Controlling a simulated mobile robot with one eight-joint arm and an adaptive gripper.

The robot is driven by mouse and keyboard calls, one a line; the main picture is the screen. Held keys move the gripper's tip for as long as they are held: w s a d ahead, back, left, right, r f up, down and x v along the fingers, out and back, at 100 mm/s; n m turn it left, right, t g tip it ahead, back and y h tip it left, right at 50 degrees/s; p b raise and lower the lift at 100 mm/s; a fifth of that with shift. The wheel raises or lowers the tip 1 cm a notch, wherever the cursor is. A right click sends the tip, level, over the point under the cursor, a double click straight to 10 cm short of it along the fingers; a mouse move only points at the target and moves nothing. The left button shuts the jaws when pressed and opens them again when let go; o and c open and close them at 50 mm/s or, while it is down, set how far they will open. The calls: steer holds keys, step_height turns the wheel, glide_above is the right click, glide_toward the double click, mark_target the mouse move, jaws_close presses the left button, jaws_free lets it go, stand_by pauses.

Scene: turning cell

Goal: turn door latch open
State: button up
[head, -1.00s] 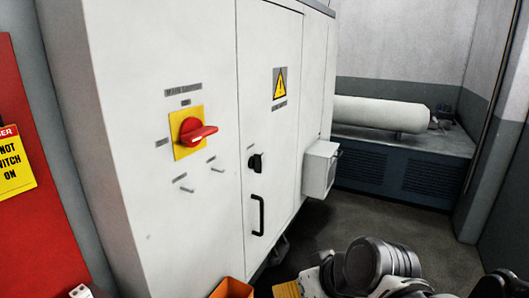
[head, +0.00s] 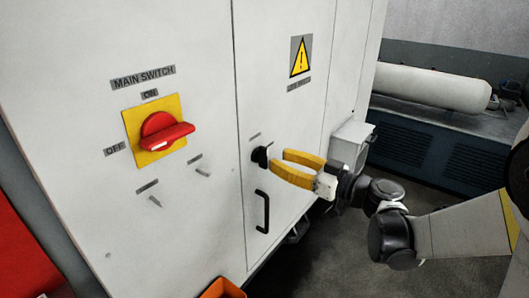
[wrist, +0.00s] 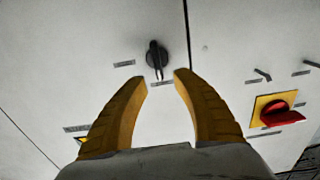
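The door latch (head: 261,156) is a small black turn knob on the white cabinet door (head: 285,110), above a black pull handle (head: 262,211). In the wrist view the latch (wrist: 156,57) shows just beyond the fingertips, roughly centred between them. My gripper (head: 280,164) has two yellow fingers, which are spread apart and empty. In the wrist view my gripper (wrist: 160,78) points at the latch from a short distance, and I see no contact. The latch's bar lies nearly along the finger direction in that view.
A red main switch (head: 165,136) on a yellow plate sits left of the door, with small pegs (head: 203,172) below it. A grey box (head: 349,145) juts from the cabinet near my wrist. An orange bin (head: 222,289) stands at the bottom.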

mark_target(267, 154)
steer(key=x, duration=0.6)
steer(key=shift+w+b, duration=0.1)
steer(key=shift+b, duration=0.25)
jaws_close()
